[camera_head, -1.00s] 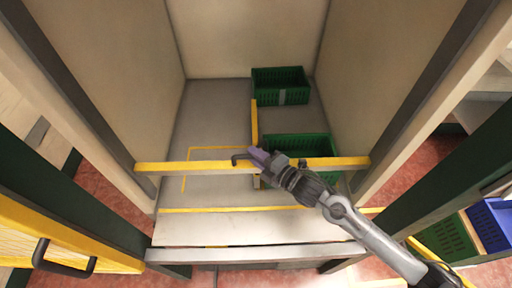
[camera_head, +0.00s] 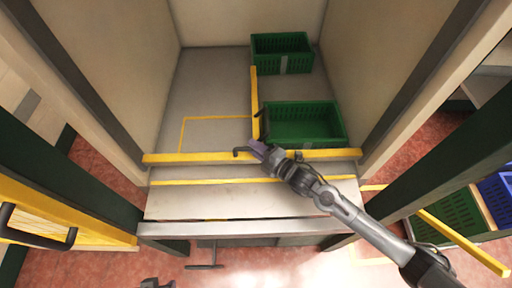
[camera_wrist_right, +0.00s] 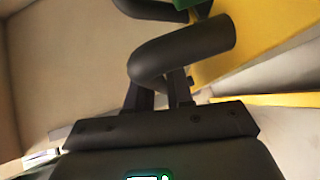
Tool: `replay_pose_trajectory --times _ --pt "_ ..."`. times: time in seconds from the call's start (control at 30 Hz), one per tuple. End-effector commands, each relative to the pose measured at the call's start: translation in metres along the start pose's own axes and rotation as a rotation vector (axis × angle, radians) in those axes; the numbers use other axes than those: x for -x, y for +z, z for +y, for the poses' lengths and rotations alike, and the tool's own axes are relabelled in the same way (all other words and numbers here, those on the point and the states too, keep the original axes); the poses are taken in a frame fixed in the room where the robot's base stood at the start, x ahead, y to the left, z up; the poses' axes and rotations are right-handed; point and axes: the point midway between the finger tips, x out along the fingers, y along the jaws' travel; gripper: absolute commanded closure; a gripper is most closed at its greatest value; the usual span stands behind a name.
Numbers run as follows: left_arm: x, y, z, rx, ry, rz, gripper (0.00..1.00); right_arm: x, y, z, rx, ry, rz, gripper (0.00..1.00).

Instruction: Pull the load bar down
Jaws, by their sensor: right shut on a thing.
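The yellow load bar (camera_head: 200,157) spans the front of the bay, just above the grey front ledge. It has a dark bent handle (camera_head: 242,151) near its middle. My right gripper (camera_head: 260,147) is shut on this handle. In the right wrist view the thick black handle (camera_wrist_right: 190,48) lies at my fingertips (camera_wrist_right: 160,85), and the yellow bar (camera_wrist_right: 265,35) is behind it. The exact contact is partly hidden. A small dark grey part at the bottom edge of the head view may be my left gripper (camera_head: 157,284); its fingers cannot be made out.
Two green crates stand in the bay, one at the back (camera_head: 283,62) and one right behind the bar (camera_head: 340,125). Beige walls close both sides. Dark green posts flank the front. A yellow slatted panel with a black handle (camera_head: 40,240) is at lower left. Blue and green bins are at right.

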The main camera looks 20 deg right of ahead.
Motion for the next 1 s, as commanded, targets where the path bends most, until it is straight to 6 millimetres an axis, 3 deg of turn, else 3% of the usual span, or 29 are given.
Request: replay_pose_trajectory --times 0.1,0.13,0.27,0.67,1.0 --pt "-0.001 0.0 0.001 0.003 0.003 0.001 0.57 0.001 0.002 -0.01 -0.002 -0.02 -0.004 1.0" --pt "-0.001 0.0 0.001 0.004 0.003 0.001 0.57 0.001 0.002 -0.01 -0.002 -0.021 -0.004 0.77" --pt "-0.001 -0.001 0.002 0.009 0.007 0.002 0.57 0.001 0.002 -0.01 -0.002 -0.02 -0.004 0.59" --pt "0.001 -0.001 0.003 0.011 0.009 0.002 0.57 0.006 0.001 -0.007 -0.002 -0.015 -0.004 0.59" --pt "0.011 -0.004 0.0 0.0 0.0 0.0 0.57 0.056 0.001 -0.005 0.0 -0.017 -0.002 0.59"
